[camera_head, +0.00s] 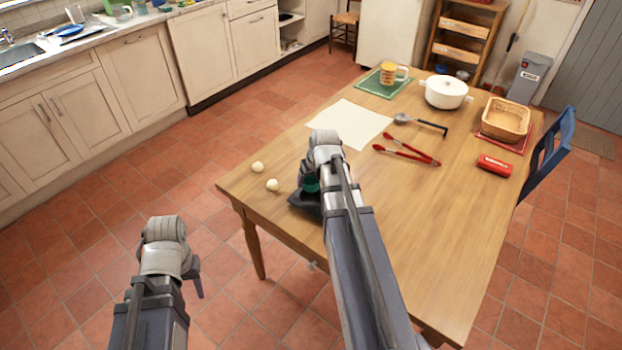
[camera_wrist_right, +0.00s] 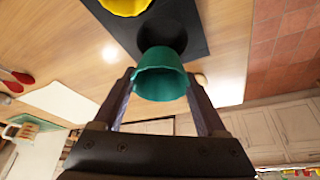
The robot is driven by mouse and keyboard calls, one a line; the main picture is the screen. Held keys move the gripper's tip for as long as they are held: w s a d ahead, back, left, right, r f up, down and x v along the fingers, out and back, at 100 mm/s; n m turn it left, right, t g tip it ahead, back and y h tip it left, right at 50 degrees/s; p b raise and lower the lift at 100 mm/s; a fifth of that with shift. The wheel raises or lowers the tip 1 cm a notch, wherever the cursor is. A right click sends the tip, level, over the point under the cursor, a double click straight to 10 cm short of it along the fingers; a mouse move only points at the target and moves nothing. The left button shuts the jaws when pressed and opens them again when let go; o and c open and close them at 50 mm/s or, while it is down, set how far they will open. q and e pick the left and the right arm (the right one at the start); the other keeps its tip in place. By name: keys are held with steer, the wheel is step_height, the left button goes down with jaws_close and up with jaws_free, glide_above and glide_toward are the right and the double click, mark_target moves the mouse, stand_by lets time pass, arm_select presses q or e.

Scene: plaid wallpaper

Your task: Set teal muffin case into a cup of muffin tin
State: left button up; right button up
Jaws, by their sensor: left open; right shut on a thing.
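The teal muffin case (camera_wrist_right: 160,82) is between the fingers of my right gripper (camera_wrist_right: 160,88), which is shut on it. In the head view, a bit of the teal case (camera_head: 311,184) shows below my right wrist; that gripper's fingers are mostly hidden there. The black muffin tin (camera_head: 303,202) lies near the table's left edge, partly covered by my right arm. In the right wrist view, the case overlaps a dark cup of the tin (camera_wrist_right: 190,18); I cannot tell whether they touch. A yellow case (camera_wrist_right: 125,4) shows at the tin. My left gripper (camera_head: 192,280) is open, away from the table.
Two cream balls (camera_head: 257,167) (camera_head: 272,184) lie beside the tin. A white sheet (camera_head: 350,122), red tongs (camera_head: 408,155), a ladle (camera_head: 420,123), a white pot (camera_head: 445,93), a basket (camera_head: 506,118) and a red object (camera_head: 494,166) are farther off. The table's front right is clear.

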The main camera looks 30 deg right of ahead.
mark_target(312, 190)
steer(key=shift+f+b, duration=2.4)
steer(key=shift+f, duration=0.4)
steer(key=shift+s+a+b, duration=0.1)
steer(key=shift+s+b, duration=0.1)
steer(key=shift+b, duration=0.15)
steer(key=o, duration=1.3)
steer(key=shift+o, duration=0.4)
steer(key=shift+s, duration=0.1)
steer(key=shift+s+r+p, duration=0.1)
steer(key=shift+r+p, duration=0.55)
steer(key=shift+p, duration=0.2)
steer(key=p+v, duration=0.6)
steer(key=shift+s+r, duration=0.1)
steer(key=shift+r, duration=0.3)
